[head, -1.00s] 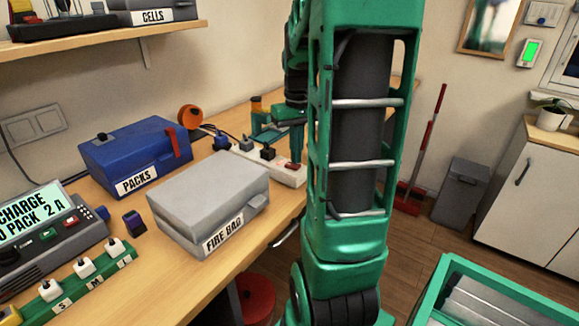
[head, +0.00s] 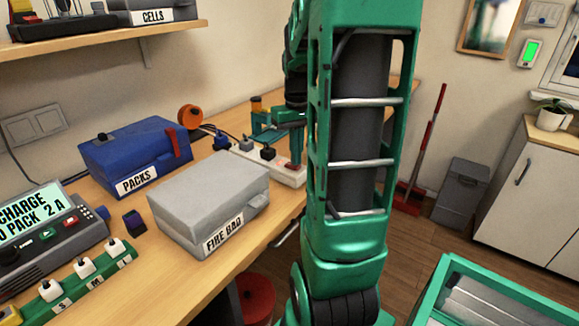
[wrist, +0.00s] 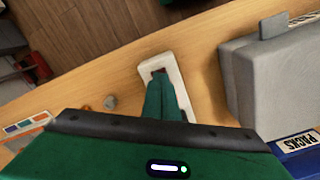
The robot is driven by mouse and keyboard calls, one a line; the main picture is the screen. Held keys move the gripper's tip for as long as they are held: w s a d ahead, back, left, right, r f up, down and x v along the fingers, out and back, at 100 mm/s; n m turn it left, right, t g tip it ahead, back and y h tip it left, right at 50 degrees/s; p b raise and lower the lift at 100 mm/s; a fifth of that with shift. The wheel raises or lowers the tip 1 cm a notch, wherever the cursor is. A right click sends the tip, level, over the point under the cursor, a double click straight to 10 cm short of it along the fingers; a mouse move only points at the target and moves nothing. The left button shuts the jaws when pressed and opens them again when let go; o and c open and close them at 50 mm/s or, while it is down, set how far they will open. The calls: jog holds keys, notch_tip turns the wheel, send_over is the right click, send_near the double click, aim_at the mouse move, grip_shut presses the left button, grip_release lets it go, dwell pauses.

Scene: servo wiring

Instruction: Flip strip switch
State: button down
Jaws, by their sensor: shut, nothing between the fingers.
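The white power strip (head: 288,178) lies on the wooden bench behind the grey fire bag box, with dark plugs in its far part. Its red switch (head: 291,167) is at the near end, partly covered by my fingers. My gripper (head: 296,162) points down with its fingers shut and empty, the tips at the switch. In the wrist view my green shut fingers (wrist: 161,80) reach onto the end of the strip (wrist: 173,65), and a little of the dark red switch (wrist: 158,71) shows at the tips. I cannot tell which way the switch is tipped.
The grey fire bag box (head: 205,205) stands close to the strip, with the blue packs box (head: 135,155) behind it. A charger (head: 50,235) and a green strip (head: 90,275) are at the near left. The bench edge runs just right of the power strip.

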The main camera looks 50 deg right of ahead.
jog(key=shift+f, duration=0.45)
dwell(0.3)
notch_tip(320, 180, up, 7)
dwell(0.9)
dwell(0.4)
